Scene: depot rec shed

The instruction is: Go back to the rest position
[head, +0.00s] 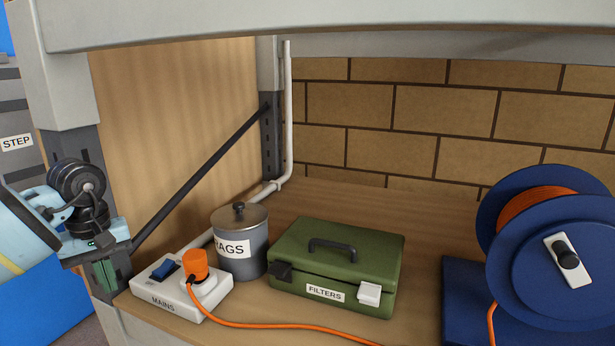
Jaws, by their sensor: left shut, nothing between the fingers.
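My left gripper (107,278) is at the left of the head view, by the shelf's front left post. Its green-tipped fingers point down, are shut and hold nothing. It is left of the white MAINS box (172,295) and apart from it. An orange plug (195,263) sits in the socket on that box, beside a blue switch (164,270). My right gripper is not in view.
On the wooden shelf (330,200) stand a grey lidded RAGS tin (240,262), a green FILTERS case (335,258) and a blue cable reel (550,265). An orange cable (290,326) runs along the front. A grey post (66,90) and a diagonal brace (205,175) bound the left side.

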